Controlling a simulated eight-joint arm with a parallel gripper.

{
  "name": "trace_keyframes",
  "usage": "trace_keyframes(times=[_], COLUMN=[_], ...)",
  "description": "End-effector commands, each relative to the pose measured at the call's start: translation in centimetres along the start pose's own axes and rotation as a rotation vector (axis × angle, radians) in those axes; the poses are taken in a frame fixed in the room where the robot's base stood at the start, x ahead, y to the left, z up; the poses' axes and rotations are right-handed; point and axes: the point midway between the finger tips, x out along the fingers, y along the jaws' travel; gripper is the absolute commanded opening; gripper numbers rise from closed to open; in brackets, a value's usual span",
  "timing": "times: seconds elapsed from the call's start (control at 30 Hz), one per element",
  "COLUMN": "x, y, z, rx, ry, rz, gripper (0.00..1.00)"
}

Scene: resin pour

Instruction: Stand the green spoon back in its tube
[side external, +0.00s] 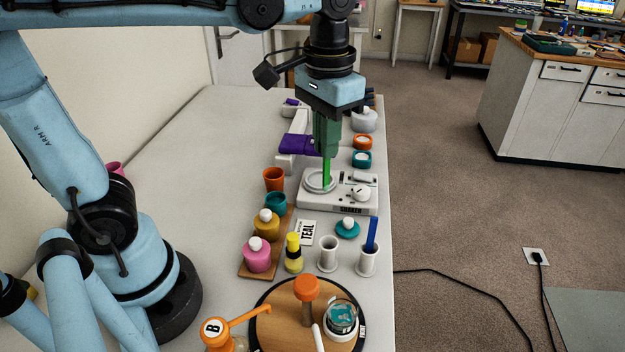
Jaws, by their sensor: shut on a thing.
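My gripper (326,148) points straight down and is shut on the green spoon (326,173). The spoon hangs upright with its lower end at the round pale ring (309,187) on the white shaker; I cannot tell whether it touches. A white tube (328,257) with nothing standing in it is nearer the camera, below the gripper in the picture. A second white tube (367,262) to its right holds a blue spoon (372,233).
The shaker (340,206) carries a white knob. A round wooden turntable (280,325) is in front.

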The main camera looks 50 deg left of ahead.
Motion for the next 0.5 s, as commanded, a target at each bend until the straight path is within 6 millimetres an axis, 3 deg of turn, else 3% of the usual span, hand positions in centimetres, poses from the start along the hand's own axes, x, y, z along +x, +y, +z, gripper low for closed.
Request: trace_keyframes(times=[0.03,0.2,0.5], x=[-0.3,-1.0,-0.6], y=[1.4,4.3,5.5], z=[0.7,2.6,3.5], rx=[0.01,0.005,-0.002], ry=[0.0,0.0,0.0], rz=[0.0,0.0,0.0], gripper=[0.0,0.0,0.0])
